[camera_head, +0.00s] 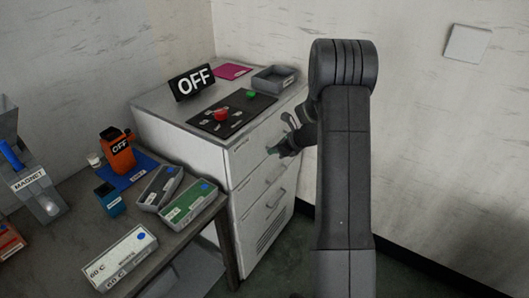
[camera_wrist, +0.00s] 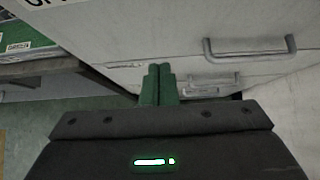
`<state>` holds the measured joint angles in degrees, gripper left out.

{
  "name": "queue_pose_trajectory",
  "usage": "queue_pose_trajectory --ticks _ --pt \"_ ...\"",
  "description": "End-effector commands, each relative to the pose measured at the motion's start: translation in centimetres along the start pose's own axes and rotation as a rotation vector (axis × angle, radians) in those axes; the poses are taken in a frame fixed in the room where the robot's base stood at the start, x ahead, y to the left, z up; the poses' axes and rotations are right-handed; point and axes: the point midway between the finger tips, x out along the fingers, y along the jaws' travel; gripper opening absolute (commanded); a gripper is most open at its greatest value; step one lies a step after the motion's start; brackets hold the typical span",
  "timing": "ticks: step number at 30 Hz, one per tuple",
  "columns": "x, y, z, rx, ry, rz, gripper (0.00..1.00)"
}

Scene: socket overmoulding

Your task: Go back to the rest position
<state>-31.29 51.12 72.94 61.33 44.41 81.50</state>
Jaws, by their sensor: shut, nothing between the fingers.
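My gripper (camera_head: 276,152) is in front of the upper part of the white drawer cabinet (camera_head: 245,205) in the head view. In the wrist view its two green fingers (camera_wrist: 158,84) lie side by side, closed together with nothing between them. The cabinet front and a metal drawer handle (camera_wrist: 249,48) show behind and to the right of the fingers. I cannot tell whether the fingertips touch the cabinet. My arm covers part of the wall and floor right of the cabinet in the head view.
The cabinet top holds a black OFF sign (camera_head: 193,83), a black panel with a red button (camera_head: 221,115) and a grey tray (camera_head: 275,79). The dark table (camera_head: 72,238) at left carries boxes, an orange OFF device (camera_head: 118,153) and a magnet unit (camera_head: 35,185). The cabinet drawers look shut.

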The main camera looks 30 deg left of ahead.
Motion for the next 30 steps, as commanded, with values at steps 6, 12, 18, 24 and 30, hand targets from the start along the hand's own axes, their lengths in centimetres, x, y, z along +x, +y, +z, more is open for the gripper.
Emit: queue_pose_trajectory --ticks 6,12,18,24,30 --pt "-4.5 0.0 -0.1 0.000 0.000 -0.002 0.00" --pt "-7.2 0.0 -0.2 0.001 0.002 0.000 0.00" --pt "-8.0 0.1 -0.1 0.001 0.002 0.002 0.00" --pt "-8.0 0.1 -0.1 0.001 0.003 0.002 0.00" --pt "-7.4 0.1 -0.1 0.001 0.003 0.003 0.00"
